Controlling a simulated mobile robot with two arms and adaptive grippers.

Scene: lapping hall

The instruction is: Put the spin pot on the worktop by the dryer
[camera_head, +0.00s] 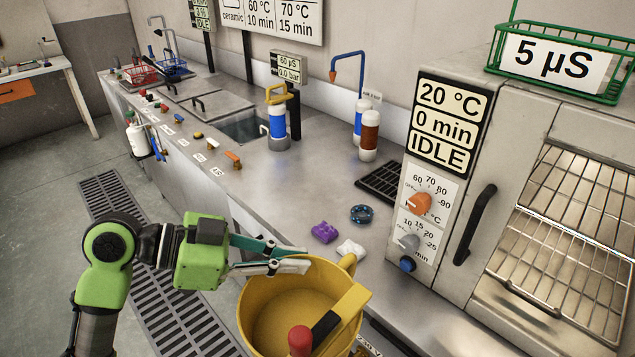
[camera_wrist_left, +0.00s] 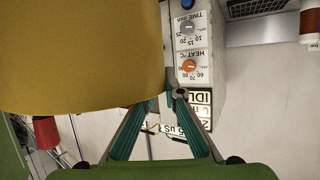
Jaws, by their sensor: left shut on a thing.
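The spin pot (camera_head: 262,315) is a yellow open pot with a loop on its far rim, a yellow bar across the top and a red knob. It is at the bottom middle of the head view, at the worktop's front edge; its underside is hidden. My left gripper (camera_head: 303,262) is shut on its rim from the left. In the left wrist view the pot (camera_wrist_left: 80,55) fills the upper left, at the fingertips (camera_wrist_left: 173,98). The worktop (camera_head: 315,190) is grey metal. The dryer (camera_head: 540,130) stands at right, reading IDLE. My right gripper is out of view.
A purple cloth (camera_head: 324,232), a white cloth (camera_head: 350,249) and a blue ring (camera_head: 361,214) lie on the worktop near the dryer. A black grate (camera_head: 382,182) is behind them. Bottles (camera_head: 369,135) stand farther back. A floor grating (camera_head: 165,290) runs along the front.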

